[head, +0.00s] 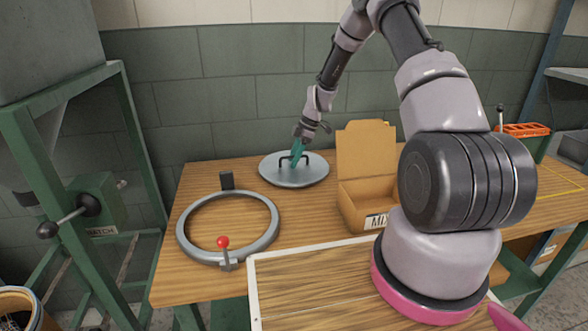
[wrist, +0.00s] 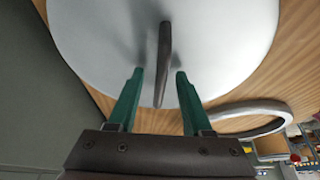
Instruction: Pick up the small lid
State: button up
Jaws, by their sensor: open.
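The small lid (head: 302,176) is a round grey metal disc with a dark bar handle (wrist: 164,62), lying flat on the wooden table toward the back. My gripper (head: 291,160) is above the lid at its handle, pointing down. In the wrist view, my gripper (wrist: 158,74) has its two green fingers apart, with the near end of the handle between them. A gap shows on each side of the handle, and I cannot tell that either finger touches it. In the head view, my fingers partly hide the handle.
A white-edged wooden board (head: 300,290) is in front. The wall is behind.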

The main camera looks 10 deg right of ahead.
grip_shut()
dwell(1.4)
